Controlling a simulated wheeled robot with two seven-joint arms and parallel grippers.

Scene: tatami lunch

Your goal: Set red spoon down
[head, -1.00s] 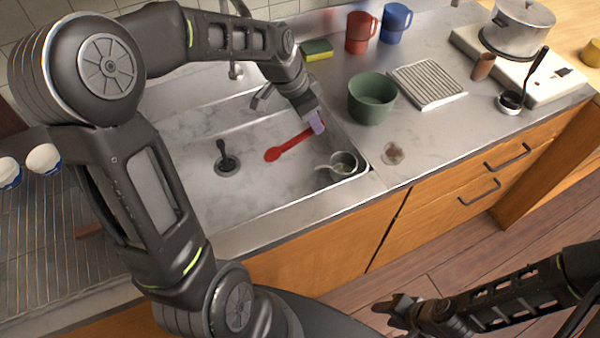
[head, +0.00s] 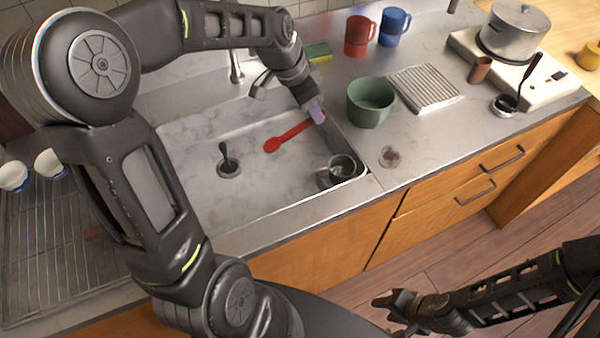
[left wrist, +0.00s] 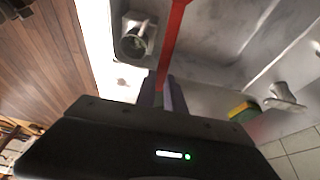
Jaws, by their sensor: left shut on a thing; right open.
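The red spoon (head: 290,135) is held over the right part of the sink, its bowl end pointing left in the head view. Its red handle (left wrist: 172,40) runs up from between my fingers in the left wrist view. My left gripper (head: 317,116) is shut on the handle's right end, near the sink's right wall. I cannot tell whether the spoon touches anything below it. My right gripper (head: 385,305) is open and empty, low in front of the cabinets.
The sink (head: 200,195) holds a grey cup (head: 343,167) at its front right corner and a dark object at the drain (head: 229,168). A green bowl (head: 370,103), a ribbed white tray (head: 425,88), and red (head: 358,40) and blue (head: 394,27) mugs stand on the counter.

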